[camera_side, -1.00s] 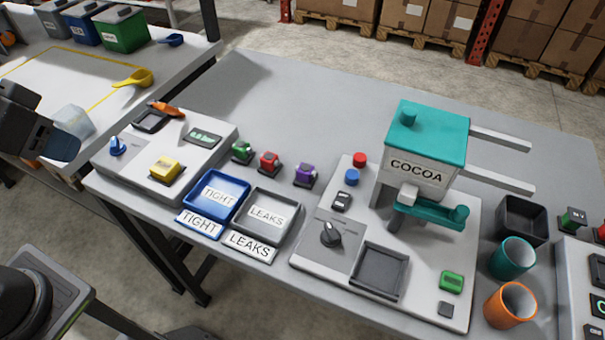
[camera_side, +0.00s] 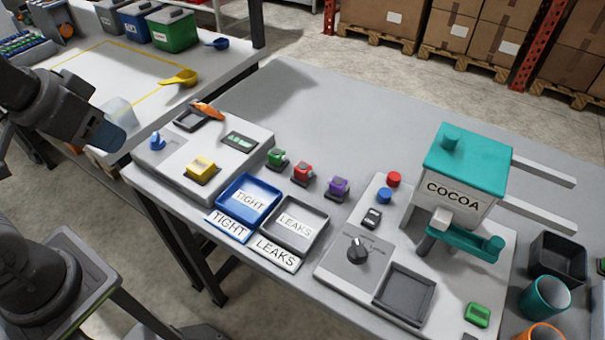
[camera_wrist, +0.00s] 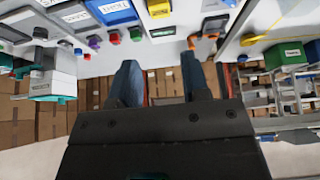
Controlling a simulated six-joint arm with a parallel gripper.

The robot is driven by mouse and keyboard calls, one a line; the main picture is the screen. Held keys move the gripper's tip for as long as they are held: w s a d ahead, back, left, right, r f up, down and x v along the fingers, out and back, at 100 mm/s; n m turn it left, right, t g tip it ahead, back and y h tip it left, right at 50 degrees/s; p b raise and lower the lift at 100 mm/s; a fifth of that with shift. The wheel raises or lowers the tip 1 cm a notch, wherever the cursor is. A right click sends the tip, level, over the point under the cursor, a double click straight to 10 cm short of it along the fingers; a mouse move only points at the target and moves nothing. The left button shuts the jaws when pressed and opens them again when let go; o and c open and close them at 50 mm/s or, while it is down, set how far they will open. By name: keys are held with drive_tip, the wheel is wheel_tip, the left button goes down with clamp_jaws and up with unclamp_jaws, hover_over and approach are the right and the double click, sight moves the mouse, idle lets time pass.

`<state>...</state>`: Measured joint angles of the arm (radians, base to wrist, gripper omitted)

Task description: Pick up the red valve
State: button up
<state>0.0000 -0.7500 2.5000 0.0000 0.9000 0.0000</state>
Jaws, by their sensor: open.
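The red valve (camera_side: 302,174) stands upright on the grey table, between a green valve (camera_side: 276,157) and a purple valve (camera_side: 338,187). The red valve also shows small near the top of the wrist view (camera_wrist: 114,38). My gripper (camera_side: 108,137) is at the left of the side view, raised and well away from the valves. In the wrist view its two blue fingers (camera_wrist: 160,80) are spread apart with nothing between them.
A blue TIGHT tray (camera_side: 272,186) and a grey LEAKS tray (camera_side: 322,238) lie in front of the valves. A test panel with a yellow block (camera_side: 202,168) is to the left. A COCOA dispenser (camera_side: 463,165) stands right. The table behind the valves is clear.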

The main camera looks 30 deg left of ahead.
drive_tip(key=shift+o, duration=0.4)
drive_tip(key=shift+o, duration=1.4)
drive_tip(key=w+d+r+n+g, duration=0.25)
drive_tip(key=w+n, duration=0.25)
drive_tip(key=w, duration=0.3)
drive_tip(key=n+g, duration=0.3)
drive_tip(key=n, duration=0.9)
hover_over(303, 166)
wheel_tip(303, 166, down, 10)
drive_tip(key=r, duration=0.1)
wheel_tip(303, 166, down, 14)
drive_tip(key=shift+f, duration=0.1)
